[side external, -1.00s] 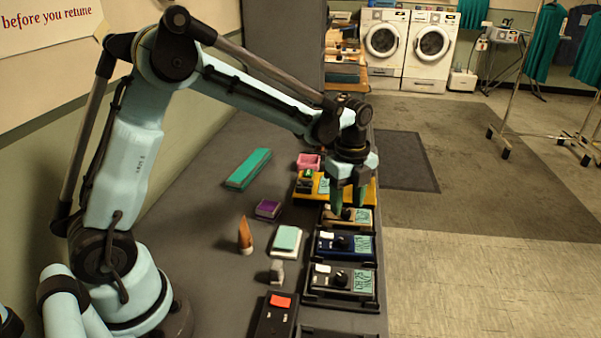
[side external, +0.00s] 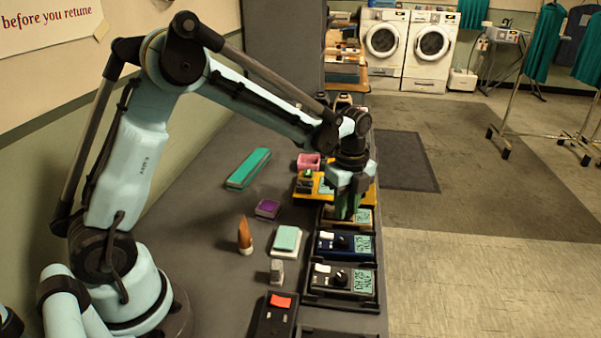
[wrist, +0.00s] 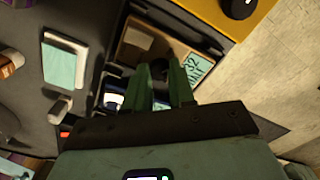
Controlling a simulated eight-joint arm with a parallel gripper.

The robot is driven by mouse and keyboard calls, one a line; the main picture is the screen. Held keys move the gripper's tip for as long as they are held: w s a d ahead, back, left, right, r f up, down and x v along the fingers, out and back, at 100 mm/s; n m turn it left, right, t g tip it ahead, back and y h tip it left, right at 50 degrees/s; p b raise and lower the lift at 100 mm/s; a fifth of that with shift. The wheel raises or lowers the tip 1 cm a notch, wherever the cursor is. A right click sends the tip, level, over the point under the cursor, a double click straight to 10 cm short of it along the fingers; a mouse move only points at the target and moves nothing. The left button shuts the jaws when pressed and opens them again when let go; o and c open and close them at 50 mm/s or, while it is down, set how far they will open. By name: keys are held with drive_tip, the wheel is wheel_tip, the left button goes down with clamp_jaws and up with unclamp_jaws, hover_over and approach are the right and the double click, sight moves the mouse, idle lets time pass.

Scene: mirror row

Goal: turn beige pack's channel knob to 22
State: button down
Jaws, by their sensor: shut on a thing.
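The beige pack (side external: 363,217) lies in a dark cradle in the row on the bench, partly hidden by my gripper in the side view. The wrist view shows its tan face (wrist: 138,40) and its teal display (wrist: 197,70), whose text is tilted and too small to read surely. My gripper (side external: 346,215) points down at the pack, left of its display. In the wrist view its green fingers (wrist: 160,70) are closed around the channel knob, which they mostly hide.
A blue pack (side external: 330,244) and a black pack (side external: 328,280) sit nearer in the row. A yellow pack (side external: 368,194) lies just behind. A pink box (side external: 308,162), a green bar (side external: 248,168), a brown cone (side external: 245,236) and a pale green-topped block (side external: 286,240) stand to the left.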

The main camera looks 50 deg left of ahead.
drive_tip(key=shift+n, duration=0.7)
drive_tip(key=n, duration=0.4)
drive_tip(key=shift+n, duration=0.3)
drive_tip(key=n, duration=0.6)
drive_tip(key=shift+n, duration=0.3)
idle(0.4)
drive_tip(key=c, duration=0.9)
unclamp_jaws()
drive_tip(key=shift+c, duration=0.2)
drive_tip(key=shift+r, duration=0.1)
wheel_tip(320, 180, up, 12)
